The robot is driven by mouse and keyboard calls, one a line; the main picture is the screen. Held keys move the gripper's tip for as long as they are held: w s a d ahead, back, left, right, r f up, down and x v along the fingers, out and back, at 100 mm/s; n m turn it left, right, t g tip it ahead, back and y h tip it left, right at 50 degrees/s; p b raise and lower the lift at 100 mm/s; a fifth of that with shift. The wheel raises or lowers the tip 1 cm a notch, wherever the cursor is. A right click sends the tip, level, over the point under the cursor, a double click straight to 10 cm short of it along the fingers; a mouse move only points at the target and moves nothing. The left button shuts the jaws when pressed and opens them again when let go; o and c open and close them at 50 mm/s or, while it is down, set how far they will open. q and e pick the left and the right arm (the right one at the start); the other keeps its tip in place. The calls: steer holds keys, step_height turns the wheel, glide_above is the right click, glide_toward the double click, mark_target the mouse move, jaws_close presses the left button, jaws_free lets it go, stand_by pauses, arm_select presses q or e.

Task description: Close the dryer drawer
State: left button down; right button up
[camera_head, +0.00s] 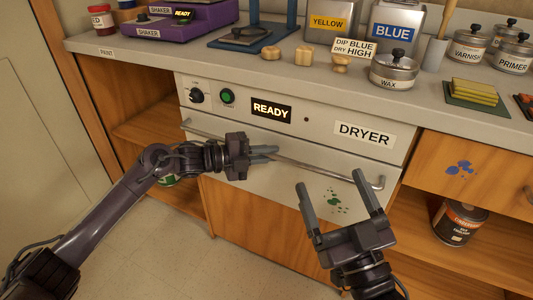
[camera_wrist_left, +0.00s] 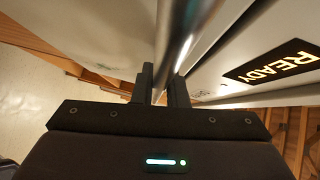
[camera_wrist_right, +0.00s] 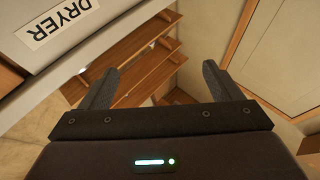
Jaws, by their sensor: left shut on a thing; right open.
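The dryer (camera_head: 220,90) is a pale panel under the counter with a lit READY sign and a DRYER label. Its drawer front (camera_head: 290,195) carries a long metal handle bar (camera_head: 320,172) and green paint splotches. How far the drawer stands out is hard to tell. My left gripper (camera_head: 270,153) is shut on the handle bar near its middle; in the left wrist view the bar (camera_wrist_left: 180,35) runs between the fingers. My right gripper (camera_head: 330,181) is open and empty, in front of the drawer's right part. The DRYER label also shows in the right wrist view (camera_wrist_right: 58,20).
The counter (camera_head: 150,58) above holds a purple shaker (camera_head: 185,22), wooden knobs (camera_head: 303,56), a wax tin (camera_head: 393,70) and paint cans. A wooden drawer (camera_head: 465,165) and an open shelf with a dark can (camera_head: 458,222) are at right. The floor at left is clear.

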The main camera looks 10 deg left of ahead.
arm_select(q)
steer(key=shift+w+a+r, duration=0.1)
steer(key=shift+w+r, duration=0.05)
steer(key=shift+w, duration=0.1)
steer(key=c, duration=1.5)
jaws_free()
steer(key=shift+w, duration=0.1)
steer(key=shift+o, duration=0.2)
arm_select(e)
steer(key=shift+w+d+f, duration=0.1)
steer(key=shift+w, duration=0.05)
arm_select(q)
steer(key=shift+s+a, duration=0.25)
steer(key=f+p+v, duration=0.1)
steer(key=v, duration=0.5)
steer(key=shift+s+a+r, duration=0.25)
steer(key=shift+a+r, duration=0.15)
steer(key=shift+r, duration=0.1)
arm_select(e)
step_height(320, 180, down, 9)
steer(key=a+g+h, duration=0.1)
steer(key=g, duration=0.3)
steer(key=shift+w+f+g+h, duration=0.15)
steer(key=shift+w+g+h, duration=0.1)
steer(key=shift+g+h, duration=0.15)
